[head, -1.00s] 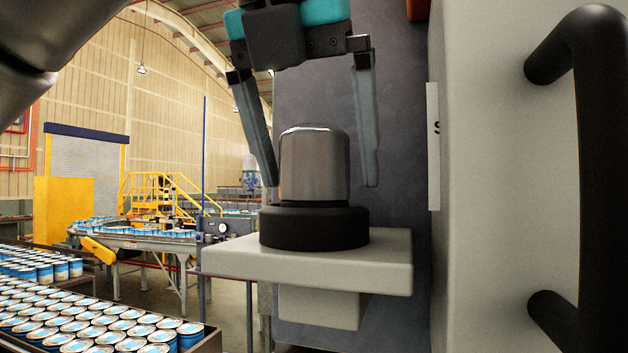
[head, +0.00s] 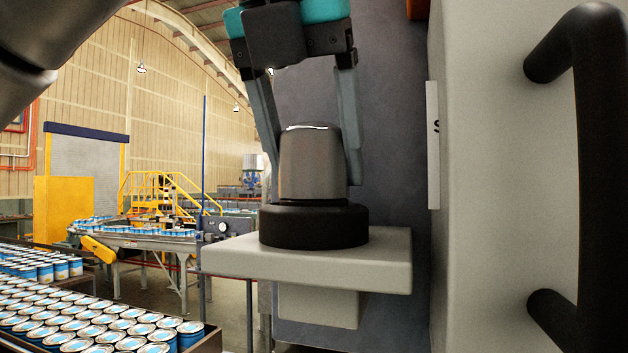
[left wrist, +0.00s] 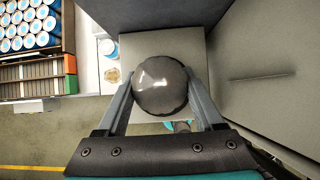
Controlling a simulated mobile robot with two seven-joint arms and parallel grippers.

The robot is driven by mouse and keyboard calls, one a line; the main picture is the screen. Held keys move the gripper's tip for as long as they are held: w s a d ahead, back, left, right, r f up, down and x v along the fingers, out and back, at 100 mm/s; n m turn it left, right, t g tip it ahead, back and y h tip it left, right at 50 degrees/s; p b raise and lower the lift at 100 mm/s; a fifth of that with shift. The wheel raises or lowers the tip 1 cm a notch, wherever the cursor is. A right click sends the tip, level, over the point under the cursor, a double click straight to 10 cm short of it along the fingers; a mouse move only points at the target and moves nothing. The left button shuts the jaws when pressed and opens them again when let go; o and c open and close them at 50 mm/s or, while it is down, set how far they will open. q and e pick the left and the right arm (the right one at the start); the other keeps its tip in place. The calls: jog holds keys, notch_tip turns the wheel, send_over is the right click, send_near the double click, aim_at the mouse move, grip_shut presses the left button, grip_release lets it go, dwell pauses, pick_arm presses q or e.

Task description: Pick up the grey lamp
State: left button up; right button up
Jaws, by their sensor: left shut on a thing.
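The grey lamp (head: 311,165) has a smooth grey dome on a round black base (head: 313,225). It stands upright on a pale square shelf (head: 305,260) in the head view. My left gripper (head: 316,178) reaches down from above with its two fingers on either side of the dome, shut on it. In the left wrist view the dome (left wrist: 159,85) sits between the two fingers (left wrist: 160,102). The base still rests on the shelf. My right gripper is not in view.
A pale cabinet (head: 500,180) with a large black handle (head: 603,170) stands close on the right. A dark grey panel (head: 395,150) is behind the lamp. Rows of blue cans (head: 100,325) fill the lower left, with a conveyor (head: 150,241) beyond.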

pick_arm(q)
jog(key=shift+r, duration=0.15)
jog(key=shift+r, duration=1.15)
jog(key=shift+d+r, duration=0.1)
jog(key=shift+r, duration=3.55)
